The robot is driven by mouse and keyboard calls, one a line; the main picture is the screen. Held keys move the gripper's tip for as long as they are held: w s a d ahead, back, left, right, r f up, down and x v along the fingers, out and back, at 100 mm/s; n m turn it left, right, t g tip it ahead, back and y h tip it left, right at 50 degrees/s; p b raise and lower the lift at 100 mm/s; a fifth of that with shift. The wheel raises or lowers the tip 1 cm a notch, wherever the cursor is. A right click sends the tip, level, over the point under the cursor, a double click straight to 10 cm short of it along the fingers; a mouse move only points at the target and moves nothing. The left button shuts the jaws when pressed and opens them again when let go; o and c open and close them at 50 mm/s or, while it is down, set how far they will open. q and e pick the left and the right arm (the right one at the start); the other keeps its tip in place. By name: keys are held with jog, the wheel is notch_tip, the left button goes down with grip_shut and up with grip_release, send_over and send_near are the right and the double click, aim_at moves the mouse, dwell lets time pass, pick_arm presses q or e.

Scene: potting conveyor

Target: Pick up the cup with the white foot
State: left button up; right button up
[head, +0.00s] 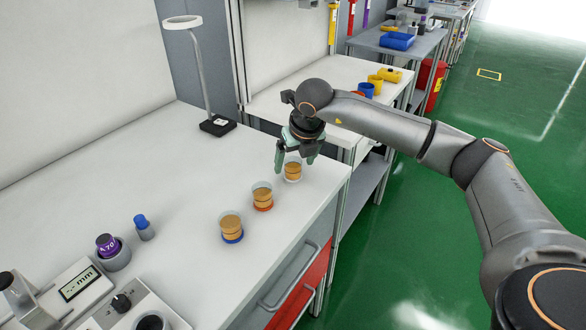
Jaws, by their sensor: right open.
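Three clear cups with tan contents stand in a slanting row near the right edge of the white bench. The cup with the white foot (293,173) is the farthest of them. The cup with the red foot (262,200) is in the middle and the cup with the blue foot (231,230) is nearest. My right gripper (294,168) is open and points down at the white-footed cup. Its fingers show around the cup's upper part in the picture; I cannot tell whether they touch it. My left gripper is not in view.
The white bench (180,270) holds a lamp (217,124) at the back, a blue-capped bottle (143,228), a purple-labelled jar (110,250) and a measuring device (78,285) at the left. Blue and yellow cups (367,90) stand on the bench behind. The bench middle is clear.

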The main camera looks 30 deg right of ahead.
jog(key=shift+x, duration=1.3)
grip_shut()
jog(key=shift+r, duration=0.1)
